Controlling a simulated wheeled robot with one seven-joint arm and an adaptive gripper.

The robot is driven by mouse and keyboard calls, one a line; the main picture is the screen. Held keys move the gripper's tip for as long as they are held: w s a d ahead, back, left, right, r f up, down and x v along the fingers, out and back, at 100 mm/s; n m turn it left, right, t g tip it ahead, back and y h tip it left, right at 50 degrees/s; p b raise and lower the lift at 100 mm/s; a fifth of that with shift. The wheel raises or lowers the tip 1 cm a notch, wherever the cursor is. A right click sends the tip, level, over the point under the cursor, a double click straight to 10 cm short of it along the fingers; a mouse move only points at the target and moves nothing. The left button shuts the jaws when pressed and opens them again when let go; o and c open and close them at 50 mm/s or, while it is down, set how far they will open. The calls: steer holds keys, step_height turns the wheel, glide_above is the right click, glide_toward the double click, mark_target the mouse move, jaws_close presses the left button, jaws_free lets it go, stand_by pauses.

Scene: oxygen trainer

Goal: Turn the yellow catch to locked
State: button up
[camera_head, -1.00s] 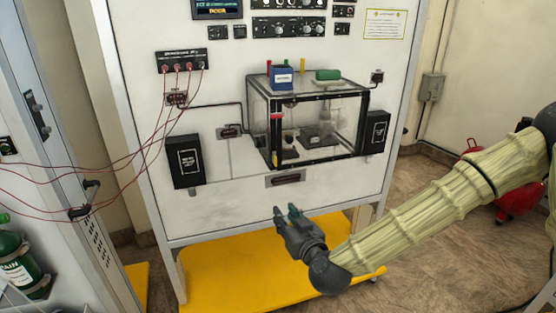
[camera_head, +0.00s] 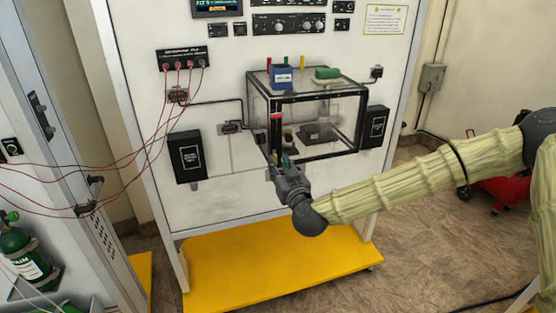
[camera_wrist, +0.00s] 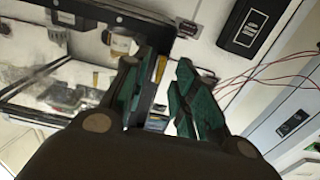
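The yellow catch (camera_wrist: 161,68) shows as a small upright yellow piece between my fingers in the wrist view. It sits at the lower front left corner of the clear box with black edges (camera_head: 320,153). In the head view my gripper mostly covers that corner. My gripper (camera_head: 279,163) is raised in front of it. In the wrist view my gripper (camera_wrist: 167,66) is open, with its green-padded fingers on either side of the catch. Whether either finger touches it I cannot tell. A red piece (camera_head: 276,117) is higher on the same box edge.
Red cables (camera_head: 140,150) hang at left. A yellow base (camera_head: 270,262) lies below.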

steer(key=shift+x, duration=0.8)
jaws_close()
